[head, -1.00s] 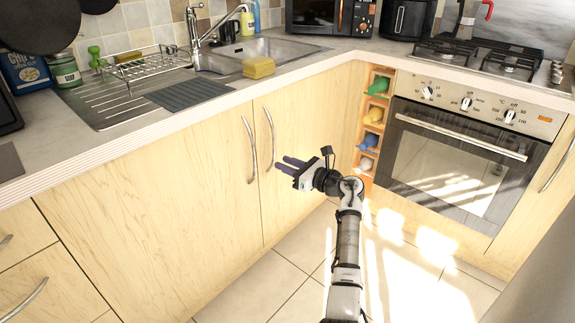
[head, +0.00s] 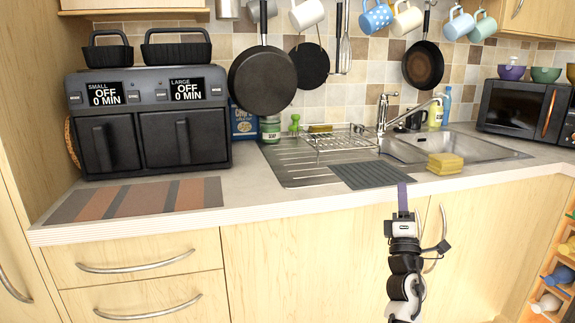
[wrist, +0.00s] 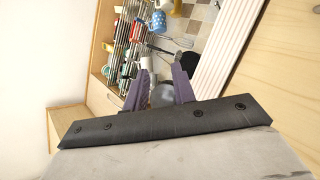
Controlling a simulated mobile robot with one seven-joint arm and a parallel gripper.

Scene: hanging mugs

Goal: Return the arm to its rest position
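My gripper (head: 402,190) is in front of the lower cabinet doors, with its purple fingertips level with the counter's front edge below the dark drying mat. In the wrist view its two purple fingers (wrist: 160,88) stand apart with nothing held between them. A distant dark pan shows through the gap. In the head view my arm reaches up from the bottom of the picture, and the fingers overlap edge-on.
Several mugs, including a polka-dot mug (head: 376,17), hang above the counter (head: 250,190). Pans hang beside them. An air fryer (head: 150,125) stands left, a yellow sponge (head: 445,163) by the sink (head: 410,150), a microwave (head: 525,108) right. Cabinet doors (head: 310,255) lie behind my arm.

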